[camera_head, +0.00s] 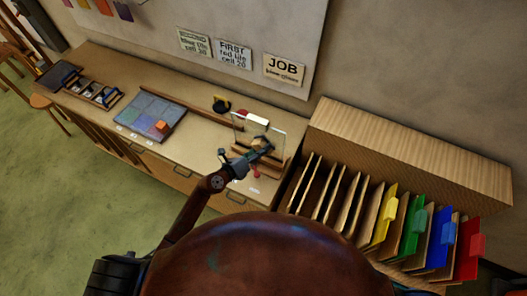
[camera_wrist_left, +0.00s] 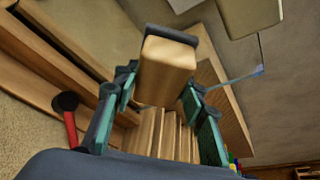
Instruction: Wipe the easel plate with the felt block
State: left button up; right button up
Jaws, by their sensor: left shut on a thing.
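The easel plate (camera_head: 272,134) is a clear glass pane leaning on a wooden easel at the right end of the bench in the head view. The felt block (camera_wrist_left: 166,62) is a pale wooden block with a dark grey felt layer along its far side. My left gripper (camera_head: 258,148) is shut on the felt block in front of the plate; its fingers (camera_wrist_left: 160,95) lie on both sides of the block in the left wrist view. A thin bluish edge beside the block there may be the plate. I cannot tell whether felt and glass touch. My right gripper is out of view.
A panel with coloured squares (camera_head: 150,112) and an orange block (camera_head: 162,127) lies left on the bench. A black item with yellow (camera_head: 221,104) stands behind. A red-handled tool (camera_wrist_left: 70,127) lies near the easel. A rack (camera_head: 325,190) with coloured sheets stands right.

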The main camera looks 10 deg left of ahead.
pick_arm(q)
jog(key=shift+w+a+b, duration=0.45)
jog(key=shift+w+a, duration=0.05)
jog(key=shift+a, duration=0.9)
jog(key=shift+w+a+b, duration=0.45)
jog(key=shift+a, duration=0.95)
jog(key=shift+w+a+b, duration=0.45)
jog(key=shift+w+a, duration=0.05)
jog(key=shift+a, duration=0.9)
jog(key=s+a, duration=0.2)
jog(key=s, duration=0.3)
jog(key=shift+s+p, duration=0.35)
jog(key=shift+s, duration=0.1)
jog(key=s, duration=0.1)
jog(key=s+a, duration=0.1)
jog(key=shift+s, duration=0.3)
